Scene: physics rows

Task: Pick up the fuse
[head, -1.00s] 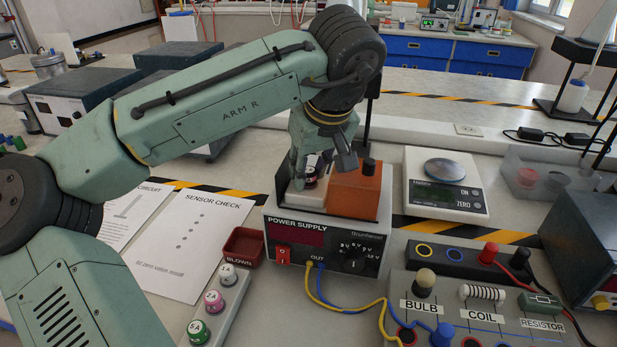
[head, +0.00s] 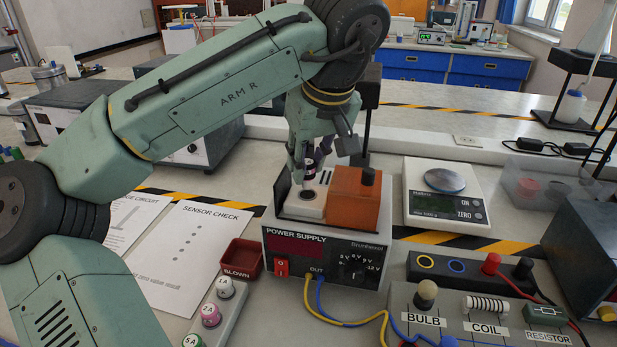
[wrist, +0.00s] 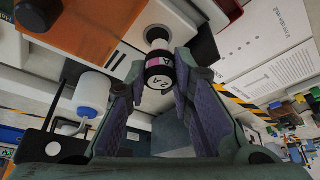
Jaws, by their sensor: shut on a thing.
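My gripper (head: 312,160) is over the white fuse block on top of the power supply (head: 300,245), fingers pointing down. It is shut on the fuse (wrist: 159,74), a short cylinder with a dark body, a pink band and a white cap marked 2A. In the head view the fuse (head: 309,174) shows small between the fingertips, upright and partly hidden. Just below it the round dark socket (head: 307,194) shows in the white block (head: 290,207). In the wrist view the socket (wrist: 157,34) lies just beyond the fuse's far end.
An orange block (head: 352,194) stands right beside the socket. A red tray labelled BLOWN (head: 243,257) is left of the supply. A rack (head: 226,310) of 1A, 2A and 5A fuses stands in front. A scale (head: 435,212) and a circuit board (head: 460,318) are right.

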